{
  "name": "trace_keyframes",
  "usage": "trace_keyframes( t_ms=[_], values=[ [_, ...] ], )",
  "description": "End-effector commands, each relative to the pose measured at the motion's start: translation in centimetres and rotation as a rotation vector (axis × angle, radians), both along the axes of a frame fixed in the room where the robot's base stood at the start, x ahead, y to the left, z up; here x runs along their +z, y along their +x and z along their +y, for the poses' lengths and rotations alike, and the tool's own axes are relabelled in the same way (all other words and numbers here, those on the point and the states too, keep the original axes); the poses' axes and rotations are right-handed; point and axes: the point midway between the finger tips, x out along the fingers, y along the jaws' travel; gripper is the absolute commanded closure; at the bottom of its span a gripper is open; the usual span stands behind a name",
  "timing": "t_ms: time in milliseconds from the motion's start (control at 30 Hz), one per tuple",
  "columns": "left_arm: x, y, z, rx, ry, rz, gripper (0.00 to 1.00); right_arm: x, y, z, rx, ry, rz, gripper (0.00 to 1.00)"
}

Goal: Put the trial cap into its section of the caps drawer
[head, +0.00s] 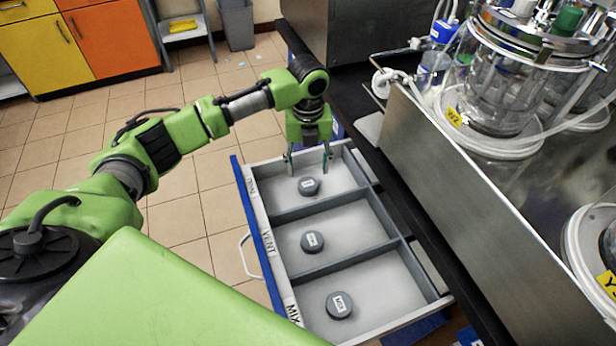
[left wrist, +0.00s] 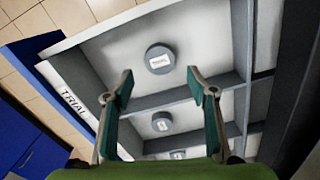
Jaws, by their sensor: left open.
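The caps drawer (head: 391,246) is pulled open and has three sections in a row, with front labels TRIAL, VENT and MIX. The dark grey trial cap (head: 309,186) lies flat, label up, on the floor of the far section. In the left wrist view the trial cap (left wrist: 159,59) sits in the section beside the TRIAL label (left wrist: 75,103). My left gripper (head: 308,161) is open and empty, pointing down over that section. Its fingertips (left wrist: 159,76) are apart, and the cap shows beyond them, not between them. My right gripper is not in view.
A similar cap (head: 312,242) lies in the VENT section, and another (head: 340,305) in the MIX section. Low dividers separate the sections. The dark bench edge and a steel panel (head: 465,205) with glass vessels (head: 505,95) stand to the right. Tiled floor (head: 200,190) is free at left.

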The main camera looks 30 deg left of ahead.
Motion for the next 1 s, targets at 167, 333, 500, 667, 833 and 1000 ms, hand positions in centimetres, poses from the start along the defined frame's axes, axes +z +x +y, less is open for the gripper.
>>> trace_keyframes(
  t_ms=[167, 333, 500, 667, 833, 1000],
  values=[
    [3.6, 0.1, 0.0, -0.001, -0.001, -0.003, 0.48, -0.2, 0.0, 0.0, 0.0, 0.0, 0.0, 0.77],
    [5.5, 0.0, 0.0, 0.0, -0.001, -0.001, 0.48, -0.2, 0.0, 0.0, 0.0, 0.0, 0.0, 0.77],
    [5.9, 0.0, 0.0, 0.0, 0.0, 0.001, 0.48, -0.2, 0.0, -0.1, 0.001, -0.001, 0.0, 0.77],
    [5.9, 0.0, 0.0, 0.0, 0.0, 0.001, 0.48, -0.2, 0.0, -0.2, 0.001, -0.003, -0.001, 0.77],
    [5.9, 0.0, 0.0, 0.0, -0.001, 0.001, 0.48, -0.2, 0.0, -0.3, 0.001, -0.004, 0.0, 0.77],
    [5.9, 0.0, 0.0, 0.0, 0.0, 0.001, 0.48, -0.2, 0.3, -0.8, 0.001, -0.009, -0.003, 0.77]
  ],
)
